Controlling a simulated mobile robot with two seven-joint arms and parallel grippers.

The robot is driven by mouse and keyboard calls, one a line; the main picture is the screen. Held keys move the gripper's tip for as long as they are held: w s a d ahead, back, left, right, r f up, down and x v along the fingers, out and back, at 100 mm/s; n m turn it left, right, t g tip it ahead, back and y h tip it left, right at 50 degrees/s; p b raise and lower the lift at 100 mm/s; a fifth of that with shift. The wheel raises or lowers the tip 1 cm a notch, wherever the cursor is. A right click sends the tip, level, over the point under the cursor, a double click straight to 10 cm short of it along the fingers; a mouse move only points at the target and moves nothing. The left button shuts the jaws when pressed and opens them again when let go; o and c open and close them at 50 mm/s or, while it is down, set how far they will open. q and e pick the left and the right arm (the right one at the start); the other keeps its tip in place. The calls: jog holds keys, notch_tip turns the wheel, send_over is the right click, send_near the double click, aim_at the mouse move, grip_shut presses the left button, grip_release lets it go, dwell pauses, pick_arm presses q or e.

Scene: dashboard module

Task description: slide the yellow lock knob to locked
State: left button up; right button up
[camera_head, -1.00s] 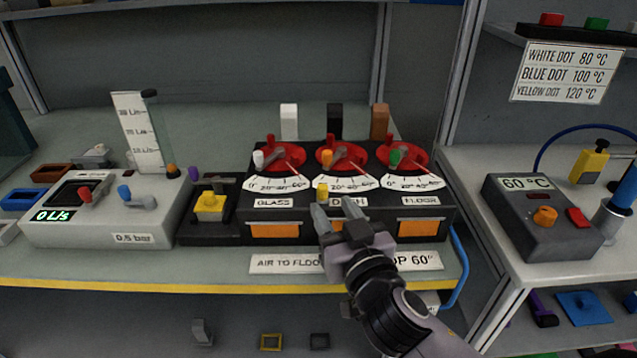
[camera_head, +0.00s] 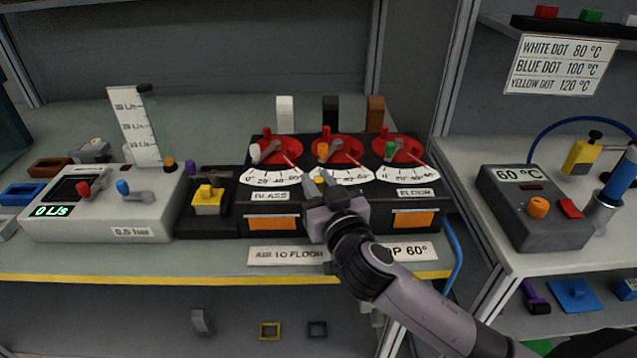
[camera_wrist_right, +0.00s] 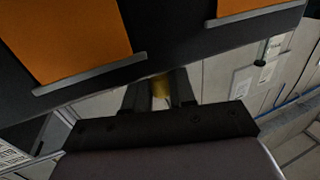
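The yellow lock knob (camera_head: 320,184) is a small yellow peg on the front of the black dial module (camera_head: 347,205), below the middle red dial. My right gripper (camera_head: 319,185) reaches it from the front, with one finger on each side. In the right wrist view the knob (camera_wrist_right: 161,87) fills the narrow gap between the dark fingers (camera_wrist_right: 160,95), which look shut on it. The gripper hides the middle orange panel and part of the middle label. My left gripper is not in view.
A grey box with levers (camera_head: 100,207) and a black box with a yellow switch (camera_head: 208,200) stand left of the module. A heater box reading 60 °C (camera_head: 533,208) stands on the right table. The yellow-edged bench front (camera_head: 200,277) runs below.

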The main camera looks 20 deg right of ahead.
aim_at(293, 195)
jog(key=shift+w+a+b, duration=0.25)
jog(key=shift+a+b, duration=0.1)
jog(key=shift+a, duration=0.45)
jog(key=shift+w+a+b, duration=0.2)
jog(key=shift+a+b, duration=0.15)
jog(key=shift+a, duration=0.45)
grip_shut()
jog(key=shift+w+a, duration=0.1)
jog(key=shift+a, duration=0.35)
jog(key=o, duration=0.6)
grip_release()
jog(key=shift+r, duration=0.1)
jog(key=shift+c, duration=0.2)
jog(key=shift+o, duration=1.2)
jog(key=shift+w+a, duration=0.1)
jog(key=shift+a, duration=0.05)
